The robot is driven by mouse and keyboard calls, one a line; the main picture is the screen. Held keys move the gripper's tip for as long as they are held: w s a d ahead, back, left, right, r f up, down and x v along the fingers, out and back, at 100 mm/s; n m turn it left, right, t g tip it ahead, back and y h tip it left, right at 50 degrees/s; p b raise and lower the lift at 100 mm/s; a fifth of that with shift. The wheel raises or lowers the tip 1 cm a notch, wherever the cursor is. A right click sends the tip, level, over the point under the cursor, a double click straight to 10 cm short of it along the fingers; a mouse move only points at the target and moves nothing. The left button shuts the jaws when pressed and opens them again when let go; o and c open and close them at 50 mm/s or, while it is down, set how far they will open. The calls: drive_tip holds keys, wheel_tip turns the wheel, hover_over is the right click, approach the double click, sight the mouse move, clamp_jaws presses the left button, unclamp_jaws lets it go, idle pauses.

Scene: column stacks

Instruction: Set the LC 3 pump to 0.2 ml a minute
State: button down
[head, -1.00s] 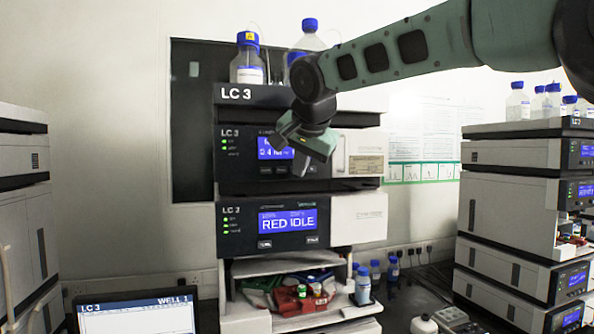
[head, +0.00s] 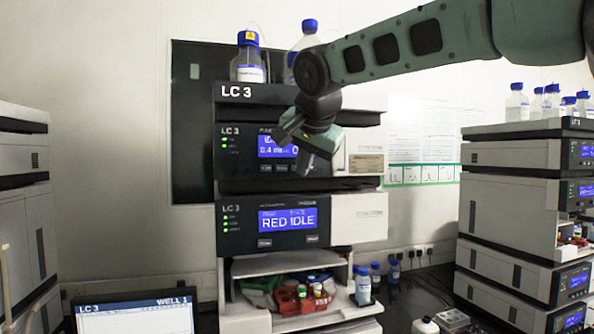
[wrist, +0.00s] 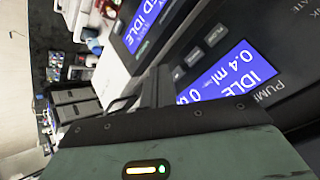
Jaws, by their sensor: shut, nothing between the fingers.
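The LC 3 pump (head: 232,170) is the upper dark module of the middle stack. Its blue screen (head: 272,146) is partly covered by my gripper. In the wrist view the screen (wrist: 236,72) appears rotated and reads IDLE and 0.4 ml, with part of another line cut off. Small dark buttons (wrist: 194,57) lie along the screen's edge. My gripper (head: 304,168) is shut and empty, in front of the pump's face at the right of the screen. In the wrist view the fingers (wrist: 157,86) show beside the screen's corner; contact with the panel cannot be told.
Below the pump, another LC 3 module (head: 240,228) shows RED IDLE. Bottles (head: 248,62) stand on top of the stack. An open shelf (head: 310,300) below holds red and green items. A laptop (head: 135,312) marked LC 3 WELL 1 is at lower left. Another stack (head: 510,205) stands right.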

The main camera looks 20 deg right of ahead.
drive_tip(key=shift+s+b, duration=1.15)
drive_tip(key=shift+s, duration=1.25)
idle(0.7)
drive_tip(key=shift+s+d+f+m+y+p, duration=0.15)
drive_tip(key=shift+s+m+y+p, duration=0.45)
drive_tip(key=shift+s+y+p, duration=0.45)
drive_tip(key=shift+s+d+r+m+y+p, duration=0.15)
drive_tip(key=shift+s+m+y+p, duration=0.55)
drive_tip(key=shift+y, duration=0.65)
drive_tip(key=shift+f, duration=0.1)
drive_tip(key=w+p, duration=0.3)
drive_tip(key=w, duration=0.5)
drive_tip(key=shift+w, duration=0.3)
drive_tip(key=shift+w, duration=0.15)
idle(0.4)
